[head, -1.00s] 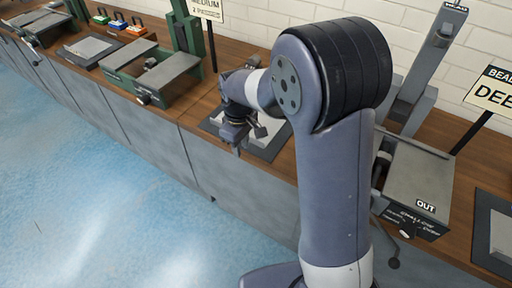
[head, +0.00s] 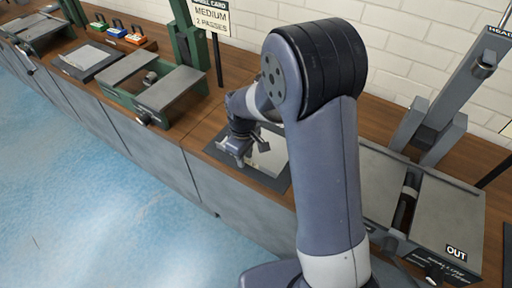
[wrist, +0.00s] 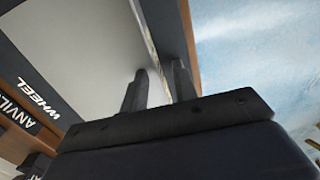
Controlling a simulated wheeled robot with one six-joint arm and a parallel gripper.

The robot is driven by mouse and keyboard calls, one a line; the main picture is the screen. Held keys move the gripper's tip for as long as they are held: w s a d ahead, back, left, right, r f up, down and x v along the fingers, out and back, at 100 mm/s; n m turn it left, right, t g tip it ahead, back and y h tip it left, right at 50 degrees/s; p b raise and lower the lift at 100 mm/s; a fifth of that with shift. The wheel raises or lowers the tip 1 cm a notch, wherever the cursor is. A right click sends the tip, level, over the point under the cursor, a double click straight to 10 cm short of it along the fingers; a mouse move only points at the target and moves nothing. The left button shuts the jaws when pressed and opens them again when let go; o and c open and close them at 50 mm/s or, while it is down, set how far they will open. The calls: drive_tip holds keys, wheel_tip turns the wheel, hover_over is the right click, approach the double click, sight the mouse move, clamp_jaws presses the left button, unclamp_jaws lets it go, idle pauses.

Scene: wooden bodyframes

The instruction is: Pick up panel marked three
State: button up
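A pale flat panel (head: 268,155) lies on a dark mat on the wooden bench, partly hidden by my arm in the head view. I cannot read a number on it. My gripper (head: 238,153) is low at the left end of this panel in the head view. In the wrist view a pale panel (wrist: 85,40) fills the upper left, and its edge runs down between the two separated fingers of my gripper (wrist: 158,88). The fingers stand apart on either side of that edge; whether they touch it is unclear.
A green-framed machine (head: 155,90) stands left of the mat, by a MEDIUM sign (head: 211,16). A grey machine marked OUT (head: 440,215) stands right. Another pale sheet (head: 84,56) lies farther left. Blue floor (head: 90,190) in front is clear.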

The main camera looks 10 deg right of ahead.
clamp_jaws()
drive_tip(key=shift+r, duration=0.1)
idle(0.4)
